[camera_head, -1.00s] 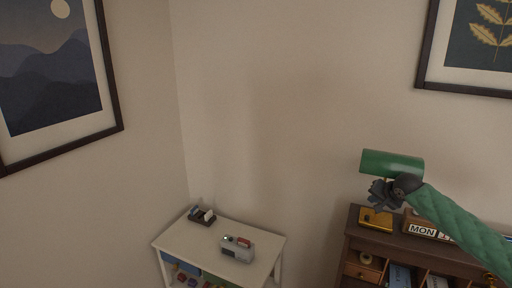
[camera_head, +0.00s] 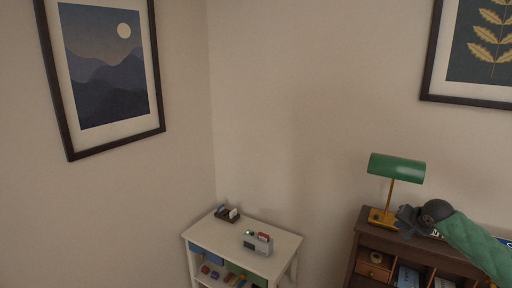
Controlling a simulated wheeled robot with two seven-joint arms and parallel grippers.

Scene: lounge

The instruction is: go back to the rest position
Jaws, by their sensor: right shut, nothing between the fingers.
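My right gripper (camera_head: 404,222) is dark grey and sits at the end of my green-sleeved right arm, which comes in from the lower right. It is shut and empty. In the picture it is just right of the foot of a banker's lamp (camera_head: 397,169), which has a green shade and a brass stem. Whether the gripper touches the lamp cannot be told. The gripper and arm hide part of the desk top behind them. My left gripper is not in view.
The lamp stands on a dark wooden desk (camera_head: 364,228) with pigeonholes. A white shelf unit (camera_head: 284,240) in the corner bears a grey device (camera_head: 257,243) and a small dark holder (camera_head: 227,214). Framed pictures hang on both walls. Floor space is not visible.

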